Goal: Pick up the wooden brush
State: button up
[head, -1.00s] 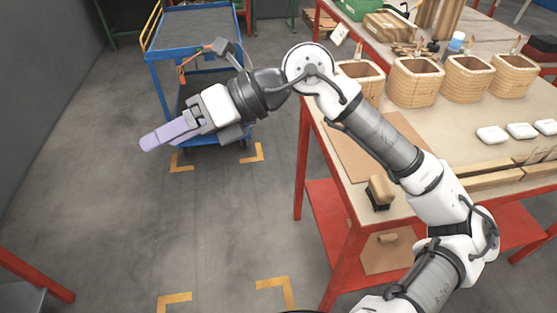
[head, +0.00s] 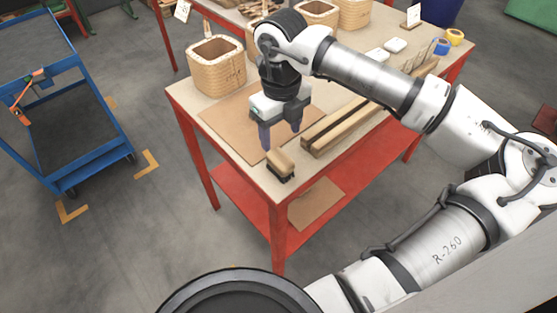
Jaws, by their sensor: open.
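The wooden brush (head: 281,163) lies at the front corner of the workbench (head: 250,178), its light wooden block on top and dark bristles below. My gripper (head: 281,138) points down over the bench, just behind and above the brush. Its two purple-grey fingers are apart, with nothing held between them. The left fingertip overlaps the brush's far edge in the picture; I cannot tell whether it touches. No part of the brush appears to be gripped.
A brown board (head: 225,118) lies flat on the bench. Long wooden bars (head: 340,125) lie right of the brush. A woven basket (head: 216,66) stands behind, with more beside it. A blue cart (head: 85,125) stands left on the floor, with clear floor between.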

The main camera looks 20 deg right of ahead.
aim_at(279, 156)
notch_tip(279, 156, down, 4)
jog(key=shift+r, duration=0.1)
jog(key=f, duration=0.1)
jog(key=f+p, duration=0.1)
jog(key=f, duration=0.1)
jog(key=f+p, duration=0.1)
jog(key=shift+s+a+f, duration=0.25)
jog(key=shift+s+a, duration=0.15)
jog(key=shift+f, duration=0.55)
jog(key=c, duration=1.1)
jog(key=shift+r, duration=0.1)
notch_tip(279, 156, up, 20)
jog(key=b, duration=0.2)
jog(key=shift+b, duration=0.3)
